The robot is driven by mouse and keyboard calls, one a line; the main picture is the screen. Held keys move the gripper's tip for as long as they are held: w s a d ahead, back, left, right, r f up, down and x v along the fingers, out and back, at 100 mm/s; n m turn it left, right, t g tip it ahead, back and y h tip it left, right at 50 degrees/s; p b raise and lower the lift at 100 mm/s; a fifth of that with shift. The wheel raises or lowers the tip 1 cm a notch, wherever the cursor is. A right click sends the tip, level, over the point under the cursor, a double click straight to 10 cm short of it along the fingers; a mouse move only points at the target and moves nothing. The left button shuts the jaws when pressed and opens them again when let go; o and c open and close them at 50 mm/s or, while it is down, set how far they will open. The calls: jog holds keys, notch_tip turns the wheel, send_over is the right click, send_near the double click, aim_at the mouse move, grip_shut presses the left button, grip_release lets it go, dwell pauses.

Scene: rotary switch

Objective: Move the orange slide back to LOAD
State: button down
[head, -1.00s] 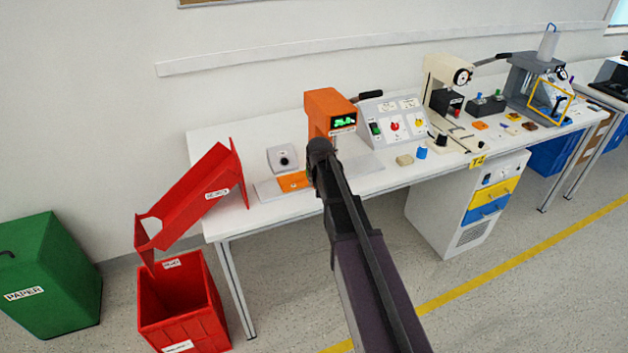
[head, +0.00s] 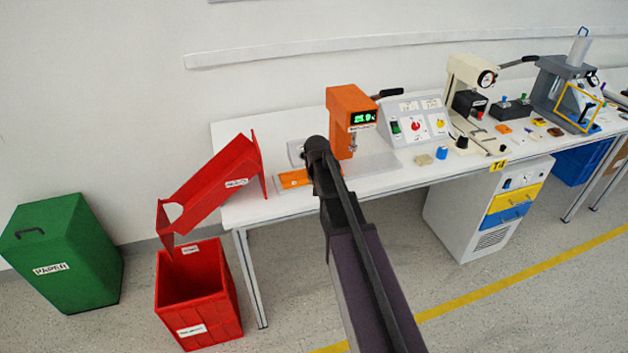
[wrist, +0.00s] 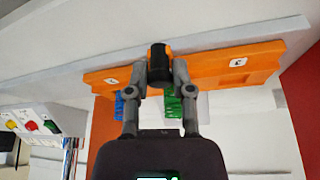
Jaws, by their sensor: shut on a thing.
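The orange slide (head: 295,179) lies at the left end of the orange press's base on the bench. It crosses the wrist view as a long orange bar (wrist: 225,63) with small white labels near both ends. A black knob with orange sides (wrist: 159,62) stands at the slide's middle. My gripper (wrist: 160,76) is shut on this knob, one finger on each side. In the head view my gripper (head: 317,165) is over the slide and hides its right part and the knob. No LOAD marking is readable.
The orange press (head: 349,105) stands close to the right of my gripper. A control panel (head: 418,122) is farther right. A red chute (head: 212,183) leans at the bench's left end above a red bin (head: 198,302). A green paper bin (head: 62,252) stands on the floor.

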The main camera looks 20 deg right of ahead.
jog(key=c, duration=0.6)
grip_release()
jog(key=shift+w+a, duration=0.25)
jog(key=shift+a, duration=0.15)
jog(key=shift+o, duration=0.6)
jog(key=shift+s+d, duration=0.1)
jog(key=shift+d, duration=0.1)
jog(key=shift+s, duration=0.1)
jog(key=s+a+r+n+g+p, duration=0.1)
jog(key=s+a+r+g+p, duration=0.1)
jog(key=s, duration=1)
jog(key=s+a+r+n+g+y+p, duration=0.1)
jog(key=s+a+r+p, duration=0.3)
jog(key=s+a, duration=0.5)
jog(key=s+n+g+p, duration=0.1)
jog(key=s, duration=0.3)
jog(key=shift+r+p, duration=0.15)
jog(key=shift+p, duration=0.2)
jog(key=shift+s, duration=0.1)
